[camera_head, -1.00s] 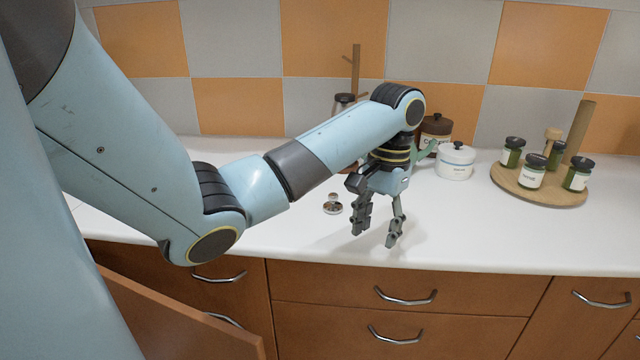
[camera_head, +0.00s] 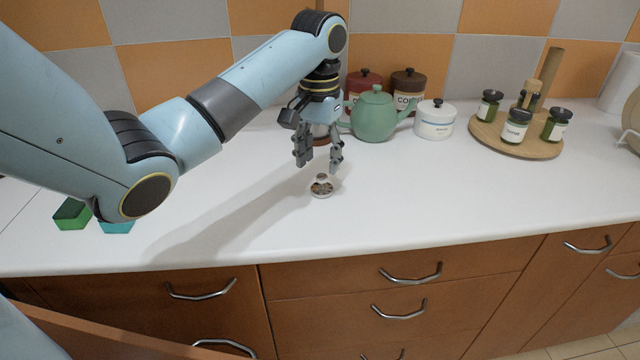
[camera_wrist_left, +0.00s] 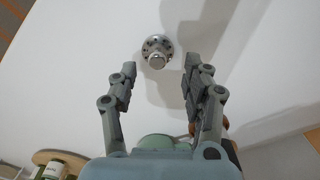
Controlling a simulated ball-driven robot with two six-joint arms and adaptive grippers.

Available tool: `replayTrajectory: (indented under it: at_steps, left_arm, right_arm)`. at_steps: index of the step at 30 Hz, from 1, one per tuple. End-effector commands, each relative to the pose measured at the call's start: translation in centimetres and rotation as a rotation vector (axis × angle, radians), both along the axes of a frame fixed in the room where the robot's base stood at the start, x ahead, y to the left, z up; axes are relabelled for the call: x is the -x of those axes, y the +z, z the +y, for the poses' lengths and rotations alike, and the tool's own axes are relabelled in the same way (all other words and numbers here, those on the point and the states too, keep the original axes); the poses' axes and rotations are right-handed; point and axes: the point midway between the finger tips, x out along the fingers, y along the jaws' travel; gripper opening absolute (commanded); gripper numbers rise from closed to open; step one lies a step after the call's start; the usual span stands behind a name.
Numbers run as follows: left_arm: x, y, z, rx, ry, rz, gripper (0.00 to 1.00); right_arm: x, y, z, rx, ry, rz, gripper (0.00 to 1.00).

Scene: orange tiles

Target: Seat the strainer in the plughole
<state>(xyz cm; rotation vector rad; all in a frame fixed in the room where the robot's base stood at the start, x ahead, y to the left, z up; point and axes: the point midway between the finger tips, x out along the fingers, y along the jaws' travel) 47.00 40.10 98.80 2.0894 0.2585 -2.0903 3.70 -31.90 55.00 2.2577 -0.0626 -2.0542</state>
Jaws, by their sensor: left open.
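The strainer (camera_head: 321,187), a small round metal piece with a knob, lies on the white counter. My left gripper (camera_head: 319,168) is open and empty, pointing down above and just behind the strainer in the head view. In the left wrist view the strainer (camera_wrist_left: 157,50) shows knob towards the camera, beyond the open fingertips (camera_wrist_left: 158,70) and roughly centred between them. It appears apart from both fingers. The plughole is not in view, and neither is my right gripper.
A green teapot (camera_head: 374,116), a white lidded pot (camera_head: 435,119) and dark-lidded canisters (camera_head: 408,88) stand behind the gripper. A round wooden board (camera_head: 487,131) with several jars is at right. Green (camera_head: 73,214) and teal (camera_head: 117,227) pieces lie at left. The front counter is clear.

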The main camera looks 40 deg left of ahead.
Motion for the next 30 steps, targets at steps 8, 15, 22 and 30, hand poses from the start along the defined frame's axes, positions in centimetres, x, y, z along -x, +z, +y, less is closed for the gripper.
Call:
replayTrajectory:
  at_steps: [8,15,22,30]
  left_arm:
    - [-0.4,-4.1,-0.1,0.001,0.0,0.003,0.49]
    - [-0.5,-4.9,-0.1,-0.001,-0.001,0.0,0.49]
    - [-0.5,-4.9,-0.1,0.0,-0.001,0.0,0.31]
    - [-0.5,-4.9,-0.1,0.0,-0.001,0.0,0.0]
  right_arm:
    - [0.0,0.0,2.0,-0.024,-0.008,-0.001,0.41]
    - [0.0,0.0,2.1,-0.024,-0.008,-0.001,0.41]
    - [-0.1,0.1,1.4,-0.017,-0.005,-0.001,0.41]
    - [-0.1,0.1,1.0,-0.012,-0.004,-0.001,0.41]
